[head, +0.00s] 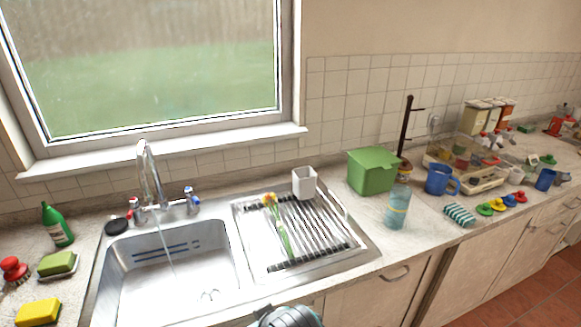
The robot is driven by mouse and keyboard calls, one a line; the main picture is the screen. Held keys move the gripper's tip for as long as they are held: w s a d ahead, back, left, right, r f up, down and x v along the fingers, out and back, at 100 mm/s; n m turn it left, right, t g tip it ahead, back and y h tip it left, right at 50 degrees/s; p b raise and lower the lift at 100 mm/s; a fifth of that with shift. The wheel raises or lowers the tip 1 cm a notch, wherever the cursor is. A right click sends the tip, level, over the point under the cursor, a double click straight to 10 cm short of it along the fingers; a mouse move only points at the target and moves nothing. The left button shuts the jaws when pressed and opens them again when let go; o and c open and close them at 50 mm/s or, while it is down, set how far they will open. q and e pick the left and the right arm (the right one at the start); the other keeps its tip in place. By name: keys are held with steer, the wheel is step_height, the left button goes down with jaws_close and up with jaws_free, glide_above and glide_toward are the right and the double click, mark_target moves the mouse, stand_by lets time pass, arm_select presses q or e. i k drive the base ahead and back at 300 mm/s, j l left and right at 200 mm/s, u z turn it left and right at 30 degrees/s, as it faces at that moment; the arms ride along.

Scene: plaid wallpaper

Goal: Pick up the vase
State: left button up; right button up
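A small white square-sided vessel (304,182), the most vase-like thing in view, stands upright at the back of the metal drainboard (246,236), right of the sink. A flower (276,222) with an orange-yellow bloom and green stem lies on the drainboard's dark rack, in front of the vessel. I cannot tell whether a clear container surrounds it. Neither of my grippers can be made out. Only a grey rounded part, which seems to be mine, shows at the bottom edge, well in front of the vessel.
The sink (180,275) has a running tap (150,175). A green box (373,171), a bottle (397,203) and a blue mug (438,180) stand to the right. A green bottle (57,225) and sponges are left. The drainboard's front edge is clear.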

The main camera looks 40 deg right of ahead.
mark_target(397, 208)
steer(key=z, duration=2.05)
steer(key=i+l+z, duration=0.1)
steer(key=i+l, duration=0.15)
steer(key=i, duration=0.2)
steer(key=i+l, duration=0.25)
steer(key=i, duration=0.25)
steer(key=l+z, duration=0.05)
